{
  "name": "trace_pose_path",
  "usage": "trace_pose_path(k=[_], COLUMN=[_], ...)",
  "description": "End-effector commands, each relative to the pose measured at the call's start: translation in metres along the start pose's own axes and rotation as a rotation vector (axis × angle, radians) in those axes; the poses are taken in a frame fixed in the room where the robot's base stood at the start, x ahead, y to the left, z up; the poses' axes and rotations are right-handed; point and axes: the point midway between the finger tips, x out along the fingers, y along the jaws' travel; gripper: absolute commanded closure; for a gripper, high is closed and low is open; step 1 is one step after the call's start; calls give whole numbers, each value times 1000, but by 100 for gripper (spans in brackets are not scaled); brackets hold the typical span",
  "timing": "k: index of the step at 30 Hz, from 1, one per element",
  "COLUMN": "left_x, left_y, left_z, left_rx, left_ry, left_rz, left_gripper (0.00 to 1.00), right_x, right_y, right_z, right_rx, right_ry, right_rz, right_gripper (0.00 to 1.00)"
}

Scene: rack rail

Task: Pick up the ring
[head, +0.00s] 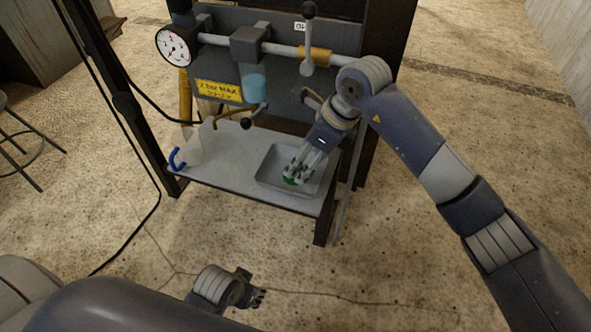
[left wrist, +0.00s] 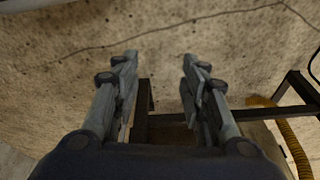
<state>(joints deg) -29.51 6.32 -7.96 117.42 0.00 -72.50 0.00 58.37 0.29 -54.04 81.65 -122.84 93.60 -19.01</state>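A small green thing, which looks like the ring (head: 291,181), shows at the fingertips of my right gripper (head: 294,176), in the grey tray (head: 268,183) on the shelf. The fingers cover most of it, and I cannot tell whether they are closed on it. My right gripper points down into the tray. My left gripper (head: 261,297) is low at the front, over the floor and away from the shelf. In the left wrist view my left gripper (left wrist: 160,62) has its two fingers wide apart with nothing between them.
The shelf (head: 228,150) carries a whitish container (head: 199,146) and a blue hook-shaped piece (head: 177,159) at its left. Above run a pipe with a gauge (head: 174,47), a lever (head: 308,40) and a yellow sign (head: 219,91). A stool (head: 30,150) stands far left. The front floor is clear.

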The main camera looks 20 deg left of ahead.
Motion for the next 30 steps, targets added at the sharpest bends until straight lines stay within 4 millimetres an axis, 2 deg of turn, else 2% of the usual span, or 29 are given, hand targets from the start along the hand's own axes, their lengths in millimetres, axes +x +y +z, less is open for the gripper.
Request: trace_pose_path(k=[12,20,21,23,27,30], left_x=[-25,-28,-28,-28,-28,-28], left_y=[-2,-2,-2,-2,-2,-2], left_z=[-7,-7,-7,-7,-7,-6], left_rx=[-2,-2,-2,-2,-3,-3], left_ry=[15,14,14,14,14,13], left_rz=[-3,-3,-3,-3,-3,-3], left_gripper=[60,60,60,60,60,60], right_x=[55,58,58,58,58,58], right_y=[-3,-4,-4,-4,-4,-4], right_z=[-1,-1,-1,-1,-1,-2], right_rx=[2,1,1,1,2,2], right_ry=[-2,-3,-3,-3,-3,-2], right_rz=[3,2,2,2,2,2], right_gripper=[32,32,34,48,80,80])
